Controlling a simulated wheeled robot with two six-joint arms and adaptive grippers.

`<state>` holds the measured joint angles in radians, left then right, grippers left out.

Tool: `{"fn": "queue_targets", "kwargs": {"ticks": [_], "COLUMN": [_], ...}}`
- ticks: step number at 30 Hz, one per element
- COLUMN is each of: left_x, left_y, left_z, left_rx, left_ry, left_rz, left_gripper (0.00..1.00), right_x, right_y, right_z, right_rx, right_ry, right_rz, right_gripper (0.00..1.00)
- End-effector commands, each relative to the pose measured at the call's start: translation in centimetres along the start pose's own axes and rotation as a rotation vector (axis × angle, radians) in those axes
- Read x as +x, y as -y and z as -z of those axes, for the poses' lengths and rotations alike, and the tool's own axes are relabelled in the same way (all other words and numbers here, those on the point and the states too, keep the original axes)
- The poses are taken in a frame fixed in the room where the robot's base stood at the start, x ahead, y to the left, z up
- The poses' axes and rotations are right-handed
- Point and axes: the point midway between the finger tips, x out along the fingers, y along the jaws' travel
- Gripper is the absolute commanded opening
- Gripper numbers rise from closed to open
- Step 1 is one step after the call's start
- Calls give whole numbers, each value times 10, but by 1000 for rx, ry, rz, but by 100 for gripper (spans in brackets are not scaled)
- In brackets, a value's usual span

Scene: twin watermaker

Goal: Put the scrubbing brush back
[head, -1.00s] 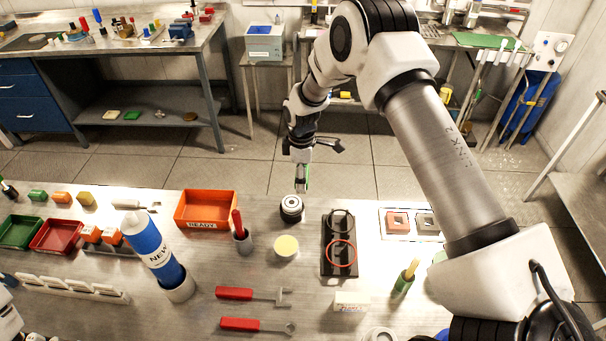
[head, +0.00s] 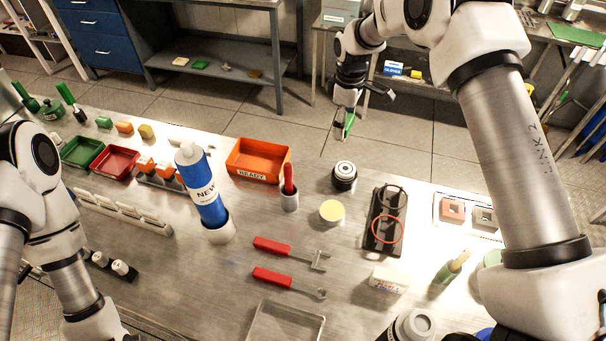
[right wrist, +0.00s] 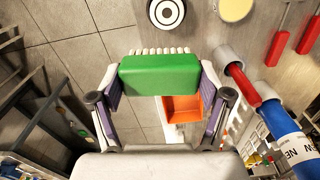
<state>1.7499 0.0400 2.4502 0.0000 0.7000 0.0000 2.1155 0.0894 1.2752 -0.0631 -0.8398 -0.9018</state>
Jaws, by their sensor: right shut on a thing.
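My right gripper (right wrist: 160,95) is shut on the scrubbing brush (right wrist: 160,74), a green block with a row of white bristles along its far edge. In the head view my right gripper (head: 350,96) hangs past the table's far edge. The brush (head: 349,124) shows there as a small green piece below it, held in the air over the floor. My left arm is at the left of the head view, but its gripper is out of the picture.
On the metal table (head: 190,270) stand an orange READY bin (head: 258,176), a black-and-white round jar (head: 344,176), a yellow disc (head: 332,212), a blue cartridge (head: 203,190) and a black rack with a red ring (head: 374,240). Red-handled tools (head: 285,248) lie in front.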

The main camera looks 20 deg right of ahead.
Motion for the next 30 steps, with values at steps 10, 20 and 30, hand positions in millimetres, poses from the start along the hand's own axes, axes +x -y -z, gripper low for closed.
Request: {"fn": "queue_targets", "kwargs": {"ticks": [10, 20, 30], "left_x": [134, 141, 128], "left_y": [1, 1, 1], "left_z": [0, 0, 0], "left_rx": [0, 0, 0], "left_ry": [0, -1, -1], "left_rz": [0, 0, 0], "left_gripper": [40, 40, 40], "right_x": [57, 89, 149], "right_y": [11, 20, 20], "right_z": [107, 115, 115], "right_rx": [-88, -110, -110], "right_ry": [0, 3, 3], "right_rz": [-3, 3, 1], "right_gripper": [45, 45, 45]}}
